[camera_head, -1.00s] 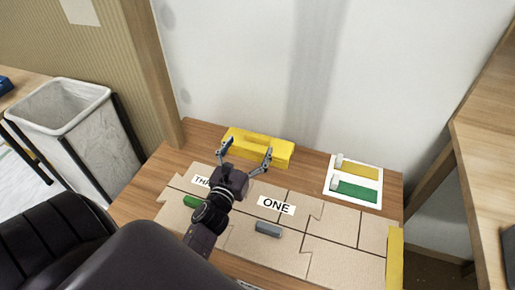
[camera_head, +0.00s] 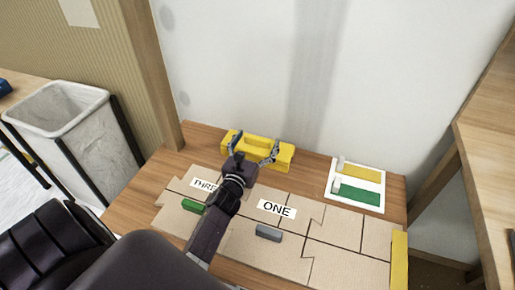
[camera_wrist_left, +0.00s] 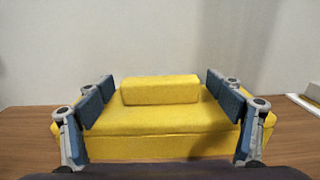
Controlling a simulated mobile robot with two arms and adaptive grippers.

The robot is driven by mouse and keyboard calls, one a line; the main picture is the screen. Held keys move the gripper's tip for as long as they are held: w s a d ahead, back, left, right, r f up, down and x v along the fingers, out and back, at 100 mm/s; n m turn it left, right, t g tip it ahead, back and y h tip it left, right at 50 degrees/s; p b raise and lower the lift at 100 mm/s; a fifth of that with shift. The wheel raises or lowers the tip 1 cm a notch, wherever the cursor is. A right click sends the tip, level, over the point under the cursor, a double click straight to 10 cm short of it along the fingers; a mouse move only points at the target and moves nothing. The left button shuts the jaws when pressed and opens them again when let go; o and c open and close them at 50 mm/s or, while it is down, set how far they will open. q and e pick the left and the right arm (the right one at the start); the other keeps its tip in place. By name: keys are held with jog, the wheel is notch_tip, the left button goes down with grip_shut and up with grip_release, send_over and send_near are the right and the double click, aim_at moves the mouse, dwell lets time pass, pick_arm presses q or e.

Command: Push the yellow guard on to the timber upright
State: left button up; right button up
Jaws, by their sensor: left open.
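The yellow guard (camera_head: 284,160) lies on the wooden table against the pale wall. It is a long block with a raised bar on top, and it also shows in the left wrist view (camera_wrist_left: 160,146). My left gripper (camera_head: 254,146) is open above the guard. In the wrist view its fingers stand either side of the raised bar, with a gap at each end. The timber upright (camera_head: 152,70) stands at the table's back left corner, left of the guard and apart from it. My right gripper is not in view.
Tan interlocking panels (camera_head: 340,225) cover the table's front, with a green block (camera_head: 192,206) and a grey block (camera_head: 268,233) on them. A white card (camera_head: 357,182) with yellow and green patches lies at right. A lined bin (camera_head: 75,125) stands at left.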

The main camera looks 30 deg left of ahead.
pick_arm(q)
jog(key=shift+c, duration=0.3)
jog(key=c, duration=1.2)
jog(key=shift+r, duration=0.1)
